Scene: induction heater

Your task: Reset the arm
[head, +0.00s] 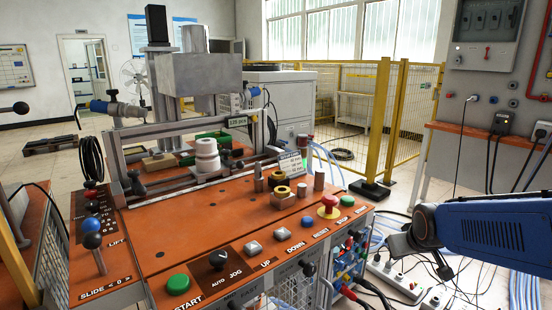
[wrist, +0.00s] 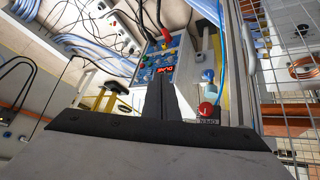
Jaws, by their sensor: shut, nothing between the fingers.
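My arm (head: 490,227), blue and black, reaches in from the right edge of the head view. My gripper (head: 402,243) is at its left end, to the right of the orange-topped machine and apart from it. In the wrist view my gripper's dark fingers (wrist: 161,84) stand together in the middle of the picture, shut and empty. Its pale body fills the bottom of that view. The fingertips are small and hard to make out in the head view.
The orange panel (head: 160,240) carries a green START button (head: 178,284), a red stop knob (head: 328,207) and levers. A grey box with a red display (wrist: 163,68) is behind my fingers. Power strips (head: 395,277) and cables lie on the floor. An orange-topped bench (head: 470,130) stands behind.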

